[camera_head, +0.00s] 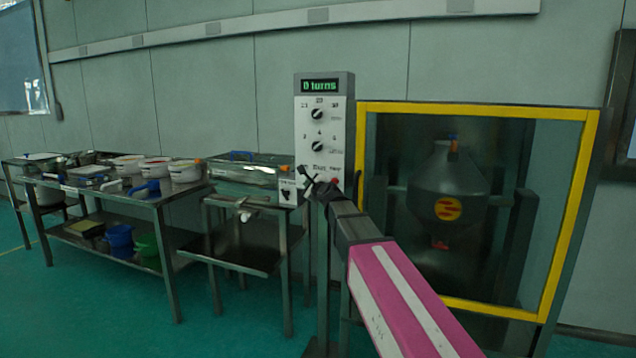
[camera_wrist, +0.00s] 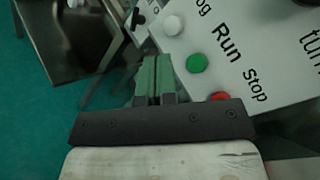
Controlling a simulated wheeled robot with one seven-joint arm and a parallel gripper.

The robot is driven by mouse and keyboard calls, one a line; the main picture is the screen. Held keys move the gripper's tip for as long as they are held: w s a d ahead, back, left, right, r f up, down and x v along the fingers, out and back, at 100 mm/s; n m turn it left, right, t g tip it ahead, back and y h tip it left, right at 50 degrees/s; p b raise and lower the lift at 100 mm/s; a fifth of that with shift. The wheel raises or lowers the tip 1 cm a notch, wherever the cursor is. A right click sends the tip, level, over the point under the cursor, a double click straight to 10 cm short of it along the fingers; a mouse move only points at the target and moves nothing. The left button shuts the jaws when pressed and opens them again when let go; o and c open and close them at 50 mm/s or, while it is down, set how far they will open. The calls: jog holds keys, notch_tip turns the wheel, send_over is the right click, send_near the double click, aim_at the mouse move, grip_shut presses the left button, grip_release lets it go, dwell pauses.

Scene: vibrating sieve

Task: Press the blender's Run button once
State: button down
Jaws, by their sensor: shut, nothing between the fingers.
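The blender's control panel (camera_head: 320,120) is a pale upright box with two knobs, and its display (camera_head: 320,85) reads "0 turns". In the wrist view, the green button (camera_wrist: 197,63) lies in line with the label "Run". A white button (camera_wrist: 173,25) is beside a label ending in "og", and a red button (camera_wrist: 220,97) is beside "Stop", partly hidden by my gripper. My gripper (camera_wrist: 157,58) is shut and empty, with its green fingertips just left of the green button in the picture. In the head view, my gripper (camera_head: 318,188) is at the panel's lower part and hides most of the buttons.
The blender's grey vessel (camera_head: 445,200) hangs behind a yellow-framed guard (camera_head: 480,108) on the right. A small steel table (camera_head: 240,262) stands left of the panel. A longer bench (camera_head: 130,196) with bowls and tools is farther left. Green floor is open in front.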

jog(key=shift+w+d, duration=0.3)
jog(key=shift+w, duration=0.5)
jog(key=shift+w+d, duration=0.25)
jog(key=shift+w, duration=0.55)
jog(key=shift+w+d, duration=0.3)
jog(key=shift+w, duration=0.5)
jog(key=shift+w, duration=0.1)
jog(key=shift+w+d, duration=0.15)
jog(key=shift+w, duration=0.15)
